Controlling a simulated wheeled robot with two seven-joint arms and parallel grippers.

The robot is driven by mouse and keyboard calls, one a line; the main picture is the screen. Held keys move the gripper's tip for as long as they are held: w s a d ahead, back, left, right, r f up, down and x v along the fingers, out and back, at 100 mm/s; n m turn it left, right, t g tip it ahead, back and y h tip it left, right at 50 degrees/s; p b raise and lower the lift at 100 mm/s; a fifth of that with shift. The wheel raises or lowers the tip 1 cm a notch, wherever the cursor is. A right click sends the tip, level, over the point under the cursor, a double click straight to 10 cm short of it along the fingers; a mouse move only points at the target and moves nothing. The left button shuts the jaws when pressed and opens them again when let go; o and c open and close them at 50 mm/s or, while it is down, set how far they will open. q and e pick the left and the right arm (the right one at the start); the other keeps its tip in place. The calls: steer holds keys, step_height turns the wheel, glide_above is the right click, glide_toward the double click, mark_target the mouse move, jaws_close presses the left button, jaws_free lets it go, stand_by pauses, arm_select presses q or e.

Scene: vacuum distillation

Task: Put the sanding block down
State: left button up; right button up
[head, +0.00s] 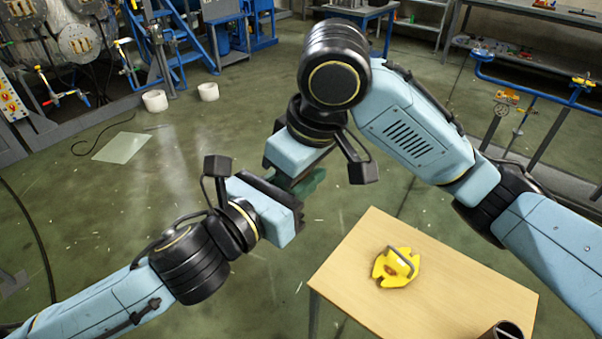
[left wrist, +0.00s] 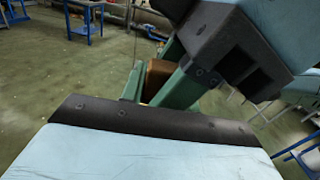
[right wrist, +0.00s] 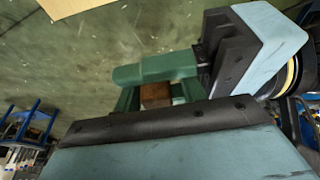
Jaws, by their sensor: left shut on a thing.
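A brown block, which I take to be the sanding block, shows between green fingers in the left wrist view (left wrist: 158,82) and the right wrist view (right wrist: 155,94). My left gripper (head: 291,191) and right gripper (head: 302,178) meet fingertip to fingertip in the air, left of and beyond the wooden table. The left gripper is shut on the block. Green fingers of the right gripper lie on both sides of the block in the right wrist view; whether they press on it I cannot tell. In the head view the block is mostly hidden by the grippers.
The wooden table (head: 350,255) carries a yellow object with a handle (head: 391,271) and a dark open cylinder (head: 505,330) at its near right corner. Much of the tabletop is bare. Two white rings (head: 155,100) and a pale sheet (head: 122,147) lie on the green floor at left.

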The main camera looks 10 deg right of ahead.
arm_select(q)
steer(key=shift+s+d, duration=0.2)
steer(key=shift+s, duration=0.15)
arm_select(e)
steer(key=shift+w+d+r, duration=0.1)
steer(key=shift+w+d, duration=0.1)
steer(key=shift+w, duration=0.1)
